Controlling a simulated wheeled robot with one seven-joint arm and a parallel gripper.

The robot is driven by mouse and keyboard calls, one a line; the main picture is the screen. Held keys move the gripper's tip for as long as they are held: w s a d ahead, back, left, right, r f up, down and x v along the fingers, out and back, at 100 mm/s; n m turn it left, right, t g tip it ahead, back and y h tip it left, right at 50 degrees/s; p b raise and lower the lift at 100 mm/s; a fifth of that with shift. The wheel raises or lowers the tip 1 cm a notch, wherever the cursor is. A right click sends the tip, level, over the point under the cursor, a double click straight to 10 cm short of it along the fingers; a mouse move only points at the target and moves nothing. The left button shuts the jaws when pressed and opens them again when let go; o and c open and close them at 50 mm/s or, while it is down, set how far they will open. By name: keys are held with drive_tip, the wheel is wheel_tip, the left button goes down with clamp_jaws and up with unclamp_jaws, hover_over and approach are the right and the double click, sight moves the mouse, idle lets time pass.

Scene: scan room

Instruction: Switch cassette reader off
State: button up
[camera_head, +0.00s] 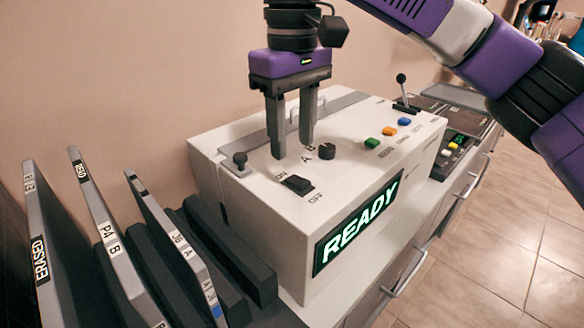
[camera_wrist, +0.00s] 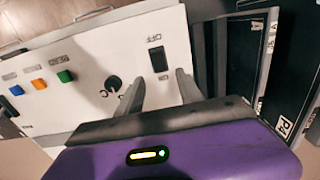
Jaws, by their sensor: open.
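The cassette reader (camera_head: 340,200) is a white box with a lit green READY display (camera_head: 357,226) on its front. A black rocker switch (camera_head: 298,185) marked OFF sits on its top near the left front edge; it also shows in the wrist view (camera_wrist: 158,58). I cannot tell which way the rocker is tilted. My gripper (camera_head: 292,150) points down over the reader's top, behind the switch in the head view, with its fingers apart and nothing between them. In the wrist view, the fingertips (camera_wrist: 158,80) lie either side of the switch's near end. Contact cannot be judged.
A black knob (camera_head: 327,151) and green, orange and blue buttons (camera_head: 388,131) sit right of the switch. Upright cassettes (camera_head: 105,240) fill a dark rack at the left. Another control panel (camera_head: 462,140) lies beyond.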

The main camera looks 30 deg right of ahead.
sight(292, 178)
wheel_tip(292, 178, down, 6)
drive_tip(key=shift+f+b, duration=0.1)
drive_tip(key=shift+b, duration=0.65)
clamp_jaws()
